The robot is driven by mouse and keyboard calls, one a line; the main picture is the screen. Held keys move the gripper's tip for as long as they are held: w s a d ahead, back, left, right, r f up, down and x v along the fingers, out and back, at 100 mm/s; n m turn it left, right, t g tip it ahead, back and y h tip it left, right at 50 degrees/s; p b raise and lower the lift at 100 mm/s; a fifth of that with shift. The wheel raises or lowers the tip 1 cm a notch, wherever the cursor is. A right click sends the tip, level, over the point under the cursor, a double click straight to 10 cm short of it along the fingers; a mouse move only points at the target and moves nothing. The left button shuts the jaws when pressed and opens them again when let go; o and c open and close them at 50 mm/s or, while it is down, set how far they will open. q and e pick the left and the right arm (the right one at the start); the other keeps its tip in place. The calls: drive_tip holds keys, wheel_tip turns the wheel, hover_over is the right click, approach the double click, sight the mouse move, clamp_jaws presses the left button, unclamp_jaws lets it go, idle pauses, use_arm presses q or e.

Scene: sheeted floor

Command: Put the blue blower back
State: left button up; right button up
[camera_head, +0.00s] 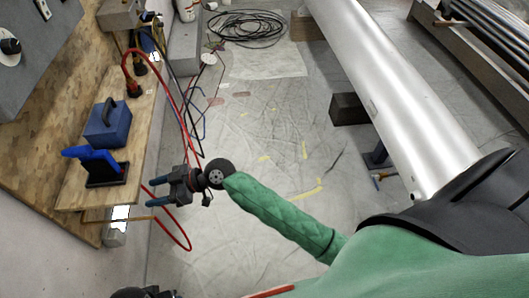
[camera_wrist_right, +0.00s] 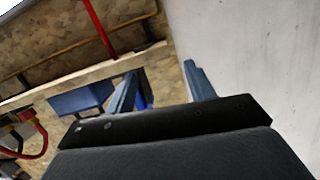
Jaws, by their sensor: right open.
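The blue blower (camera_head: 92,158) rests in a dark holder (camera_head: 106,176) at the front end of a wooden shelf, on the left of the head view. A bright blue piece that looks like the blower (camera_wrist_right: 147,98) shows partly hidden behind one finger in the right wrist view. My right gripper (camera_head: 152,192) is open and empty, to the right of the shelf edge and apart from the blower. Its two spread fingers (camera_wrist_right: 165,78) point towards the shelf side. My left gripper does not clearly show.
A blue box with a black handle (camera_head: 108,126) stands on the shelf (camera_head: 72,190) behind the blower. Red and dark hoses (camera_head: 172,90) hang between shelf and gripper. A large metal tube (camera_head: 390,90) lies at the right. The sheeted floor (camera_head: 265,130) between is mostly clear.

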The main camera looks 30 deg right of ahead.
drive_tip(key=s+d+f+m+g+h, duration=0.1)
drive_tip(key=s+d+f+m+h, duration=0.2)
drive_tip(key=s+d, duration=0.4)
drive_tip(key=s+d+f+m+g+h, duration=0.1)
drive_tip(key=s+d+f+m+h, duration=0.3)
drive_tip(key=s+d, duration=0.4)
drive_tip(key=s+d+f+m+g+h, duration=0.1)
drive_tip(key=s+d+f+m+h, duration=0.3)
drive_tip(key=s, duration=0.7)
drive_tip(key=d+h, duration=0.2)
drive_tip(key=d, duration=0.2)
drive_tip(key=shift+d, duration=0.15)
